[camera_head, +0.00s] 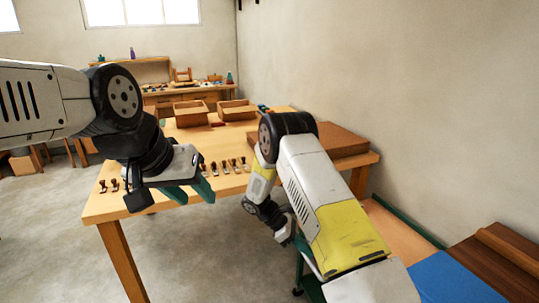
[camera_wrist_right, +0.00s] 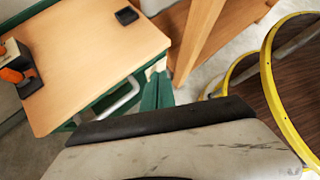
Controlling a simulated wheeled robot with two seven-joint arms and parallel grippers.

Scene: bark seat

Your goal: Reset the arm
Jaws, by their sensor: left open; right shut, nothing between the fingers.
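My left gripper (camera_head: 190,192) hangs over the near left part of the wooden table (camera_head: 110,208) in the head view. Its green fingers are apart, with nothing visible between them. My right arm (camera_head: 310,180) folds down beside the table's right end, with its wrist below the tabletop level. My right gripper's green fingers (camera_wrist_right: 158,92) show in the right wrist view, together and empty. In the head view they are largely hidden behind my own forearm.
Several small dark-handled tools (camera_head: 225,166) stand in a row on the table, near my left gripper. Open wooden boxes (camera_head: 191,115) sit behind them. A green-framed wooden-topped bench (camera_wrist_right: 95,60) and yellow-rimmed round things (camera_wrist_right: 285,75) flank the right gripper. A wall bounds the right.

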